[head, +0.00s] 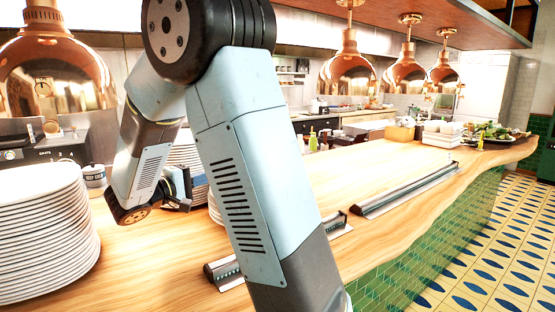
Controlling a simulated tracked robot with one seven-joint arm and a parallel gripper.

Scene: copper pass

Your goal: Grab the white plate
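A tall stack of white plates (45,235) stands on the wooden counter at the left front. Another white plate stack (185,152) stands farther back, partly hidden behind my arm. A bit of white plates (214,206) also shows at the left edge of my upper arm link. My gripper (179,190) is small and dark in this view, low over the counter between the left stack and the stacks behind my arm. It appears apart from the left stack. Its fingers are too small and partly covered to show whether they are open, and whether it touches the rear plates is unclear.
The wooden counter (150,262) has clear room right of the left stack. Dark metal rails (405,190) lie along it. Copper heat lamps (348,75) hang above. Containers and food (490,132) stand at the far right end. A small round pot (94,175) stands behind the left stack.

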